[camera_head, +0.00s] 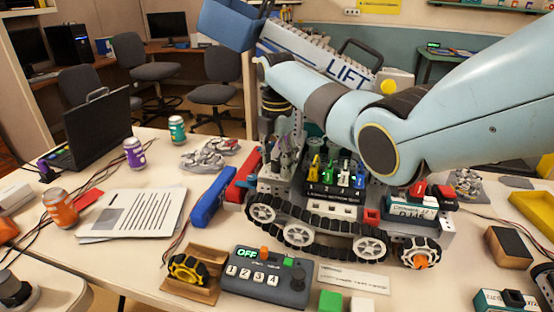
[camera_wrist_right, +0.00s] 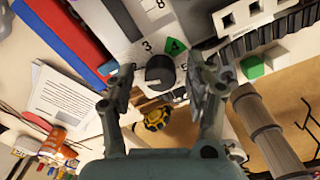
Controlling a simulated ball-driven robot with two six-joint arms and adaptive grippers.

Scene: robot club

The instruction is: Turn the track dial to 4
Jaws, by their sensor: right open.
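The track dial (camera_wrist_right: 160,72) is a dark round knob on a light plate, seen in the right wrist view. A 3 is printed at its upper left and a 5 at its right; a green triangle with a dark mark lies between them. I cannot tell where the knob points. My right gripper (camera_wrist_right: 160,86) is open, one finger at each side of the knob in the picture, with gaps to it. In the head view, my right gripper (camera_head: 282,150) points down at the left part of the tracked robot (camera_head: 320,225); the dial is not distinguishable there. My left gripper is not in view.
A grey box reading OFF with keys 1 to 4 (camera_head: 265,278) stands in front of the tracked robot, beside a yellow wheel in a wooden holder (camera_head: 188,272). Papers (camera_head: 132,214), cans and a laptop (camera_head: 95,130) lie left. A blue block (camera_head: 212,198) is close to the robot.

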